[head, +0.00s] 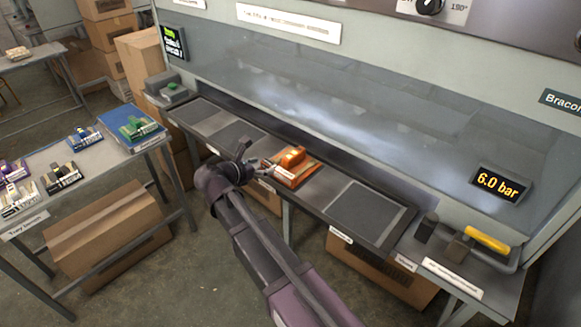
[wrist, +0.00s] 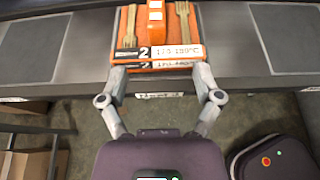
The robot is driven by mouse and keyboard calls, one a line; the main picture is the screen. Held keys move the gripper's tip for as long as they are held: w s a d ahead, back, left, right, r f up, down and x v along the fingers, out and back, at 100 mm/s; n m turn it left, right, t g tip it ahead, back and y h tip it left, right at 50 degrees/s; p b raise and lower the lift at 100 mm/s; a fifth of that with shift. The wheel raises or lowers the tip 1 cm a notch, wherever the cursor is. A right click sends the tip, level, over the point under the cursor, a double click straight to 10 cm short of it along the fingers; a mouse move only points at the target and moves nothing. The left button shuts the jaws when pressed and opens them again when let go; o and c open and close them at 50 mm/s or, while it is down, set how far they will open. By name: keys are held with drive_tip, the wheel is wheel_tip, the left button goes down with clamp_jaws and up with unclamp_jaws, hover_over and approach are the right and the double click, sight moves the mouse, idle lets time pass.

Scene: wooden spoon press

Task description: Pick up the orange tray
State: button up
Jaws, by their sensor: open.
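The orange tray (head: 297,171) lies on the ledge of the press, on the middle pad. In the wrist view the orange tray (wrist: 128,50) carries wooden utensils, an orange block in the middle and a white label with a "2" on its near edge. My gripper (head: 266,168) is at the tray's near side. In the wrist view my gripper (wrist: 158,72) is open, its fingertips apart at the left and right of the tray's near edge. I cannot tell whether the fingertips touch the tray.
Dark empty pads lie on the ledge, one at the right (head: 366,210) and others at the left. A yellow-handled lever (head: 488,240) is at the right end. A tray bench (head: 95,160) at the left bears several other coloured trays. Cardboard boxes (head: 110,235) stand below.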

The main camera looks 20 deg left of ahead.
sight(286, 159)
drive_tip(key=shift+w+f, duration=0.1)
drive_tip(key=b+x, duration=0.3)
drive_tip(key=x, duration=0.4)
drive_tip(key=shift+a+f, duration=0.15)
drive_tip(key=shift+w+d+f, duration=0.1)
drive_tip(key=shift+w+d, duration=0.2)
drive_tip(key=shift+w, duration=0.25)
drive_tip(key=shift+a+b+x, duration=0.1)
drive_tip(key=shift+b+x, duration=0.35)
drive_tip(key=shift+x, duration=0.55)
drive_tip(key=shift+a+b+x, duration=0.15)
drive_tip(key=shift+b+x, duration=0.3)
drive_tip(key=shift+x, duration=0.6)
drive_tip(key=shift+w+d+f, duration=0.2)
drive_tip(key=shift+w+d, duration=0.1)
drive_tip(key=shift+w, duration=0.3)
